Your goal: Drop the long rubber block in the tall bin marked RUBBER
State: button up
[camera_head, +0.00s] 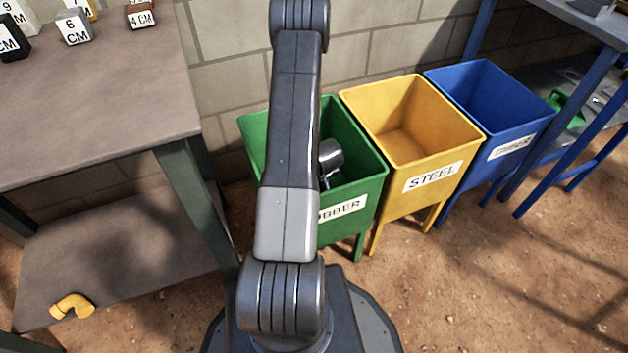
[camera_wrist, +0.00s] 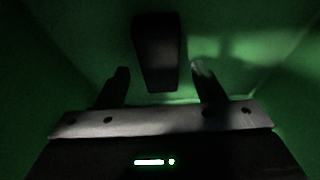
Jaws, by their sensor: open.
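The green bin (camera_head: 360,190) stands behind my arm, which covers part of its label; "UBBER" can be read. The end of my arm reaches down inside this bin, and the gripper itself is hidden in the head view. In the wrist view my gripper (camera_wrist: 160,70) is open, surrounded by the dark green bin walls (camera_wrist: 60,55). A long dark block (camera_wrist: 157,42) shows between and beyond the fingertips, with a gap on each side. Whether it rests on the bin floor is too dark to tell.
A yellow bin marked STEEL (camera_head: 390,175) and a blue bin marked TIMBER (camera_head: 485,135) stand to the right. A workbench (camera_head: 100,110) with numbered blocks is at left, with a yellow pipe elbow (camera_head: 72,305) on its lower shelf. A blue-framed bench (camera_head: 560,165) stands far right.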

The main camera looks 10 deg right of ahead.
jog(key=p+v, duration=0.1)
jog(key=v, duration=0.4)
jog(key=shift+s+d+r+p, duration=0.1)
jog(key=shift+r+p, duration=0.2)
jog(key=shift+p, duration=0.05)
jog(key=shift+f, duration=0.1)
jog(key=b+x, duration=0.3)
jog(key=x, duration=0.5)
jog(key=shift+s, duration=0.1)
notch_tip(320, 180, up, 9)
jog(key=p, duration=0.4)
jog(key=shift+f, duration=0.2)
jog(key=shift+f, duration=0.1)
